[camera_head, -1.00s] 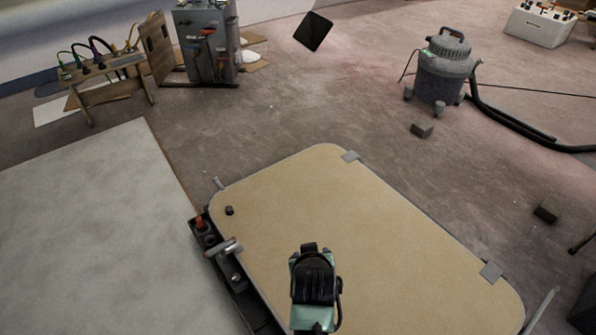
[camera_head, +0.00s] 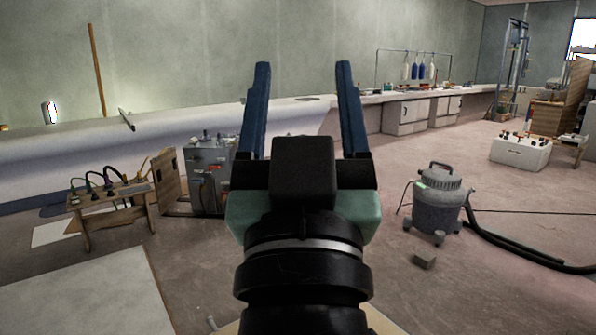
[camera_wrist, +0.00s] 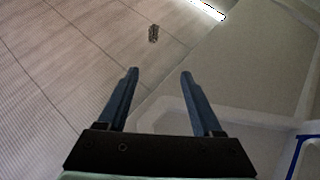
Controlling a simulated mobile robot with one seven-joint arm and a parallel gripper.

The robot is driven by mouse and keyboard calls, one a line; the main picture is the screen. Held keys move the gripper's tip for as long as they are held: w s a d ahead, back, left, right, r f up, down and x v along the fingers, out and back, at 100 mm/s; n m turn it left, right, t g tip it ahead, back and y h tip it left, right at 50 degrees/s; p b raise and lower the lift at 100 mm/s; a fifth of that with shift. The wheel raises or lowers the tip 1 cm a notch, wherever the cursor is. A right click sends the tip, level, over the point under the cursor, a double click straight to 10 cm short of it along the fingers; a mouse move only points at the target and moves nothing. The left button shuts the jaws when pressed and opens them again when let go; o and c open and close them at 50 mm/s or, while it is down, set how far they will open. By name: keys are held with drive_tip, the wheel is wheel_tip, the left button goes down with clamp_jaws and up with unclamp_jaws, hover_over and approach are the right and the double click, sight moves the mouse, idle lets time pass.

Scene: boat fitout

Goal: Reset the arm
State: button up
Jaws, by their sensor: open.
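My gripper (camera_head: 303,100) is raised in the middle of the head view, its two blue fingers pointing up and set wide apart. It is open, with nothing between the fingers. In the wrist view the gripper (camera_wrist: 158,77) is also open and empty, against a distant wall and panelled surface. My arm and gripper hide part of the long white structure and the floor behind them.
A grey vacuum (camera_head: 438,203) with a black hose stands on the floor at right, with a small block (camera_head: 425,260) near it. A wooden stand (camera_head: 112,207) and a grey cabinet (camera_head: 208,178) are at left. Open floor lies between.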

drive_tip(key=s+r+t+p, duration=0.2)
drive_tip(key=s+r+p, duration=0.1)
drive_tip(key=s+r, duration=0.4)
wheel_tip(320, 180, up, 28)
drive_tip(key=w+p, duration=0.1)
drive_tip(key=p, duration=2.6)
drive_tip(key=shift+a, duration=0.25)
drive_tip(key=shift+r, duration=0.25)
drive_tip(key=shift+c, duration=0.2)
drive_tip(key=shift+p, duration=0.3)
drive_tip(key=shift+c, duration=1.2)
drive_tip(key=shift+w, duration=0.15)
